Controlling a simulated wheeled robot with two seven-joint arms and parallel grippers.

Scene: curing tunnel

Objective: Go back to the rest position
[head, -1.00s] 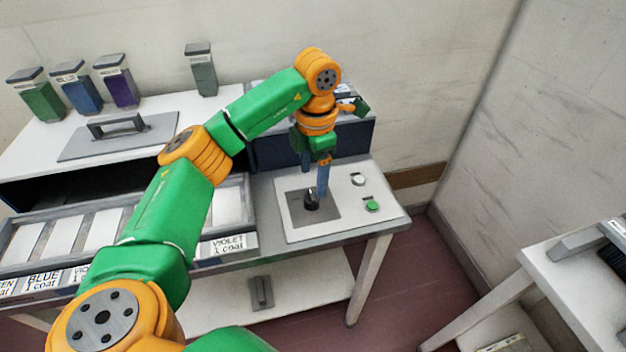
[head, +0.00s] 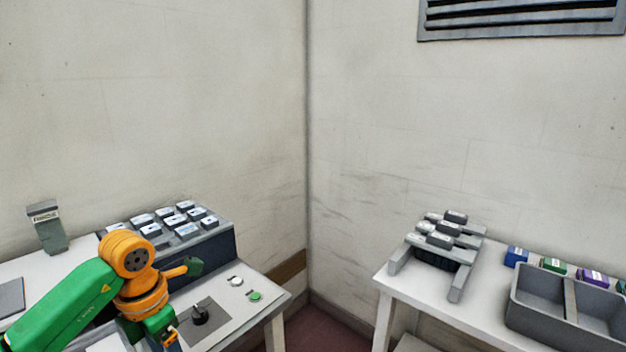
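My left arm comes in from the lower left, green with orange joints. Its gripper (head: 168,338) hangs at the lower edge, left of the black knob (head: 199,315) on the control panel (head: 226,320). It appears apart from the knob. The fingertips are cut off by the picture's edge, so I cannot tell whether it is open or shut. My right arm and gripper are not in view.
A box with several small labelled blocks (head: 196,237) stands behind the panel. A green button (head: 255,296) and a white button (head: 236,281) sit beside the knob. The right table (head: 455,312) bears a grey rack (head: 434,256), a divided grey bin (head: 540,319) and several coloured blocks.

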